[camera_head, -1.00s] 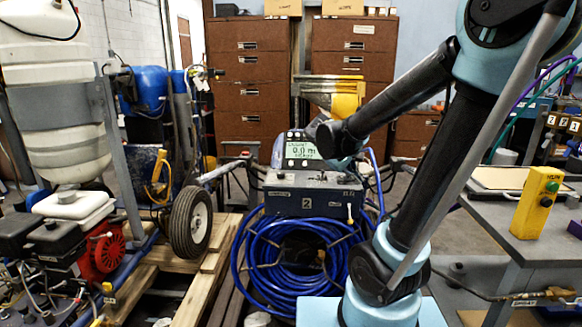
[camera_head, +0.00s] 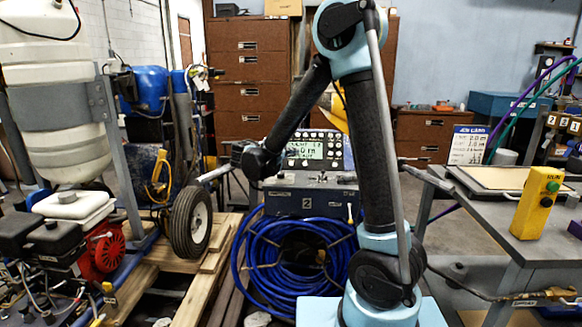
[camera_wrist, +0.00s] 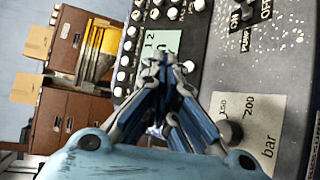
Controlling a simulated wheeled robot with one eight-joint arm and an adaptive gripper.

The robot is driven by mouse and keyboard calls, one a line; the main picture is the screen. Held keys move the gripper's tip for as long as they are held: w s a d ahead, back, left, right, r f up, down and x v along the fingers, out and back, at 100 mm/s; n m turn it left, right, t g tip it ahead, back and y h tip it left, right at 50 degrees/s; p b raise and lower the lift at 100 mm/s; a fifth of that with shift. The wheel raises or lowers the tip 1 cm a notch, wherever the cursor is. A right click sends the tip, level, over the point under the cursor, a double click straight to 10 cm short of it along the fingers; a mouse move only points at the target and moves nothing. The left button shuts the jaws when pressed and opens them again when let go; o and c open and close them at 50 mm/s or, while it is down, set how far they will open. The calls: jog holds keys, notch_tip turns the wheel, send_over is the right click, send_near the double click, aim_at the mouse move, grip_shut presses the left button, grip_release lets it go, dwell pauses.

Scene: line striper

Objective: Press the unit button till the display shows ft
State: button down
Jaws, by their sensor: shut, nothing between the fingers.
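The striper's console (camera_head: 318,158) has a pale green display (camera_head: 304,151) with small dark text; its unit cannot be read surely here. Round white buttons run along the display's edges; I cannot tell which is the unit button. Contact cannot be told. In the head view my arm's end is left of the display.
A blue hose coil (camera_head: 295,262) hangs below the console. The wrist view shows a pump switch (camera_wrist: 247,18) and a bar gauge plate (camera_wrist: 247,125) nearby. A grey table (camera_head: 500,185) with a yellow button box (camera_head: 537,203) stands right.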

aim_at(291, 164)
jog(key=shift+a, duration=0.1)
dwell(0.3)
jog(key=shift+w+f, duration=3.1)
jog(key=shift+w+f, duration=0.25)
jog(key=shift+w+f, duration=0.4)
dwell(0.9)
jog(key=shift+s+d+r, duration=0.1)
jog(key=shift+d+r, duration=0.05)
jog(key=shift+d, duration=0.05)
jog(key=shift+s+d+r, duration=0.1)
jog(key=shift+s+r, duration=0.35)
